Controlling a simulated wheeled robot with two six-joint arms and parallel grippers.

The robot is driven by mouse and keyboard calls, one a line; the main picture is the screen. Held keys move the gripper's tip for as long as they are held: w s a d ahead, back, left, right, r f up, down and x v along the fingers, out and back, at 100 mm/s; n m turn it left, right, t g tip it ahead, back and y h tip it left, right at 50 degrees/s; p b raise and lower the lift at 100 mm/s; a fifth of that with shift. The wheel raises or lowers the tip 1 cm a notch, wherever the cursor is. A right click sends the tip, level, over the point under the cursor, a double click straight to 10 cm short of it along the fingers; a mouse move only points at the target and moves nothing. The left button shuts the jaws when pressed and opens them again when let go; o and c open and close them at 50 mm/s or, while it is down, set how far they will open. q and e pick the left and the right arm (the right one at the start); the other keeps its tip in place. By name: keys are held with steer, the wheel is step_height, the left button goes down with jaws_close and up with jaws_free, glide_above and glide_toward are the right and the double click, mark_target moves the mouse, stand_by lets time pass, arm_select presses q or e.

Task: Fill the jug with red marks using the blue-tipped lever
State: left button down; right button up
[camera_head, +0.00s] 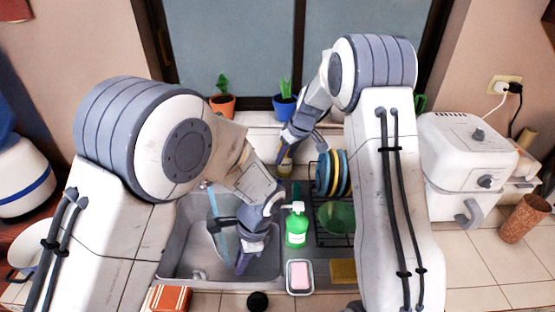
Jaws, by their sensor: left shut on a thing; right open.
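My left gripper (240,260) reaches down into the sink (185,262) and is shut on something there. What it holds is mostly hidden by the gripper and arm; a pale, see-through shape (203,243) beside it may be the jug. No red marks can be made out. A light-blue vertical strip (215,212) runs down into the sink beside the gripper; I cannot tell if it is water. A small bluish tip (203,184) shows at the sink's back, possibly the lever, partly hidden by my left arm.
A green spray bottle (296,229) and a soap dish (300,289) stand right of the sink. A rack holds plates (333,174) and a green bowl (337,217). A yellow sponge (343,271), a red-orange block (170,298) and a white fryer (466,160) are also on the counter.

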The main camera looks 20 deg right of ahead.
arm_select(q)
steer(key=w+a, duration=0.1)
steer(key=w, duration=0.1)
steer(key=w+a, duration=0.1)
steer(key=w, duration=0.2)
steer(key=w+a, duration=0.1)
steer(key=w, duration=0.2)
steer(key=shift+w, duration=0.25)
stand_by(6.1)
steer(key=s+d, duration=0.1)
steer(key=s, duration=0.2)
steer(key=s+d, duration=0.1)
steer(key=s, duration=0.1)
steer(key=s+d, duration=0.1)
steer(key=s, duration=0.2)
steer(key=shift+s, duration=0.3)
